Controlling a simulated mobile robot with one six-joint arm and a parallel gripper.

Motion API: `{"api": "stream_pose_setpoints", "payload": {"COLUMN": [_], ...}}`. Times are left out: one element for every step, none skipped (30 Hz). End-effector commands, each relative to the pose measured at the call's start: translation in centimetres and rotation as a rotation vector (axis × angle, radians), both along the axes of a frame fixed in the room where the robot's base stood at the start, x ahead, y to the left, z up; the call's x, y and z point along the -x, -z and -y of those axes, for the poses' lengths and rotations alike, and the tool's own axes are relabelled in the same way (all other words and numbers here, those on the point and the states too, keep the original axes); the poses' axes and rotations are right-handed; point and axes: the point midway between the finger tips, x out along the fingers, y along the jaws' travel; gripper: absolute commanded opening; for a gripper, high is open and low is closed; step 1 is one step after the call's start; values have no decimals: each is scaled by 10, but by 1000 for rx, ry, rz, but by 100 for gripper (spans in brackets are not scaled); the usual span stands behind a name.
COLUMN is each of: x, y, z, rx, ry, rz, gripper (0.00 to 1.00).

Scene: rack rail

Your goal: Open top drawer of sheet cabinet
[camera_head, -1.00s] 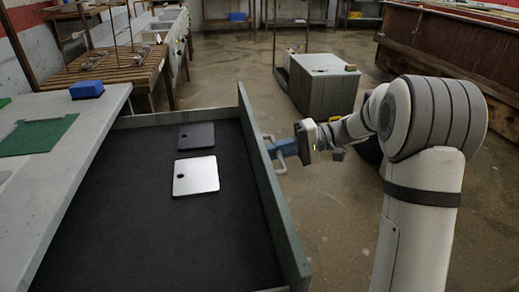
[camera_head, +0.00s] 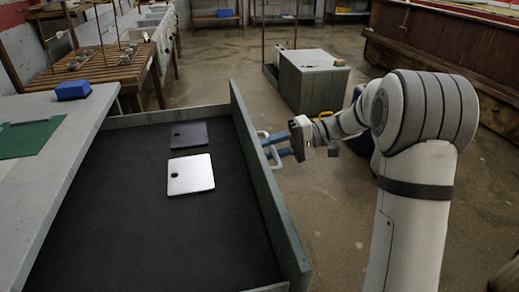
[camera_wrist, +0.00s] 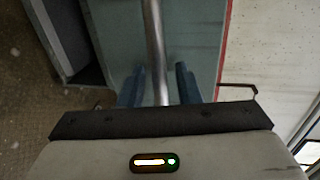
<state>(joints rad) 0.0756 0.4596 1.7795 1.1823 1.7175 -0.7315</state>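The sheet cabinet (camera_head: 75,130) stands at left in the head view, with its top drawer (camera_head: 262,185) pulled far out. Inside the dark drawer lie a white plate (camera_head: 191,176) and a dark plate (camera_head: 190,134), each with a hole. The drawer's handle (camera_head: 276,161) is on the outer face of the front panel; its bar also shows in the wrist view (camera_wrist: 155,45). My gripper (camera_head: 274,147) is at this handle. Its blue fingers are spread, one on each side of the bar, with gaps visible in the wrist view (camera_wrist: 158,88).
A blue block (camera_head: 73,90) and a green sheet (camera_head: 28,137) lie on the cabinet top. A grey cabinet (camera_head: 313,82) stands on the floor behind my gripper. A wooden bench (camera_head: 440,60) is at back right.

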Motion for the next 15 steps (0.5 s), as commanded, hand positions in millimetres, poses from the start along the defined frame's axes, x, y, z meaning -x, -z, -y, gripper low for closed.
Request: {"api": "stream_pose_setpoints", "payload": {"x": [-1, -2, -4, -5, -6, -8, -9, -10, -11, -12, -13, -14, -15, -16, -16], "y": [-2, -3, -4, -6, -7, -9, -10, -11, -12, -12, -13, -14, -15, -15, -15], "z": [4, 7, 13, 17, 22, 29, 35, 40, 46, 51, 55, 59, 62, 65, 68], "rx": [0, 0, 0, 0, 0, 0, 0, 0, 0, 1, 1, 0, 0, 0, 0], "ry": [1, 2, 2, 2, 2, 3, 3, 2, 2, 3, 3, 1, 1, 1, 1], "rz": [0, 0, 0, -1, -1, 0, 0, -1, -1, -2, -2, -2, -2, -1, -2], "gripper": [30, 30, 30, 30, 30, 30, 30, 30, 30, 30, 30, 30, 30, 30, 30]}}
